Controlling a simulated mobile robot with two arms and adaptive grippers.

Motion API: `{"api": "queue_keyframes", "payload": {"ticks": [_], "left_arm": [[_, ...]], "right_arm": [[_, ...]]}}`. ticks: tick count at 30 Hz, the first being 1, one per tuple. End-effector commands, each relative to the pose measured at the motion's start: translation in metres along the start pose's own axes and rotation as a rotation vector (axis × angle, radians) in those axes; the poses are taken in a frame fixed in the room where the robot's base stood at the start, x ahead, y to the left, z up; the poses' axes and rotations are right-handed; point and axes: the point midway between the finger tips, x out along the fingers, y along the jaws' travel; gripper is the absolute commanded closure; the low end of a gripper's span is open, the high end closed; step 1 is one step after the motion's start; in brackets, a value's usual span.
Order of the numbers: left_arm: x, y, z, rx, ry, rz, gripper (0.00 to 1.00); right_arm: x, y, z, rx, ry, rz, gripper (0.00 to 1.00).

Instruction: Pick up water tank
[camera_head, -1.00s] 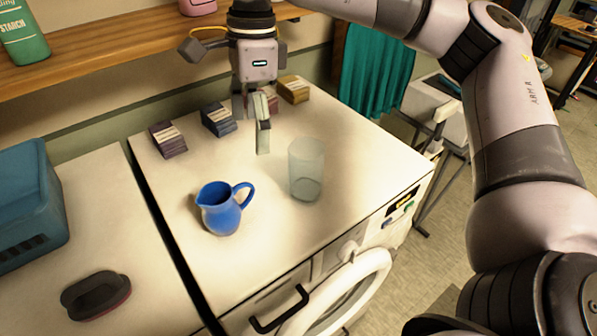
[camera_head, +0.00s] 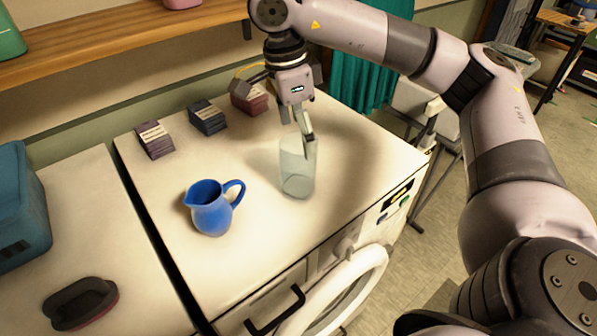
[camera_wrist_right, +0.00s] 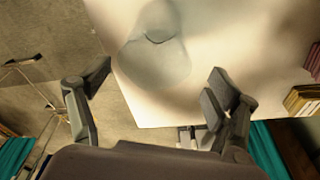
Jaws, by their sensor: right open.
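The water tank (camera_head: 297,178) is a clear, greyish open-topped container standing upright on the white machine top, right of the blue jug. It also shows in the right wrist view (camera_wrist_right: 155,62), beyond and between the finger directions. My right gripper (camera_head: 298,132) is open and empty, with its fingers at and just above the tank's far rim. In the right wrist view the two fingers (camera_wrist_right: 158,84) stand wide apart with nothing between their pads. Whether a finger touches the rim I cannot tell. My left gripper is not in view.
A blue jug (camera_head: 212,207) stands left of the tank. Several small stacked blocks, one dark purple (camera_head: 155,140) and one dark blue (camera_head: 208,117), sit along the back. A dark brush (camera_head: 80,303) and blue box (camera_head: 22,205) are on the left-hand top. The front right top is clear.

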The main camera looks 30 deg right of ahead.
Motion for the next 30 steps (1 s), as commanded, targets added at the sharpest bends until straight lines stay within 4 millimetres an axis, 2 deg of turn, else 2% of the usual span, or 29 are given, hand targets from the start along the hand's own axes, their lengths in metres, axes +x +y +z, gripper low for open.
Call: {"api": "queue_keyframes", "payload": {"ticks": [8,12,18,25,30], "left_arm": [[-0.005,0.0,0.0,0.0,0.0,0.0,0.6],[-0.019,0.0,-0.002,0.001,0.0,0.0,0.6],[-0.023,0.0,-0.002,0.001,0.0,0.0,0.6],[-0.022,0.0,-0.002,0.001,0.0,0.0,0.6],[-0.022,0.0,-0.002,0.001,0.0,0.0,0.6]], "right_arm": [[0.017,0.003,0.002,-0.001,0.002,0.002,0.17],[0.035,0.008,0.007,-0.002,0.003,0.004,0.17],[0.059,0.007,0.008,0.0,-0.001,0.001,0.17],[0.061,0.007,0.009,0.0,-0.001,-0.001,0.17],[0.061,0.007,0.009,0.0,-0.001,-0.001,0.28]]}}
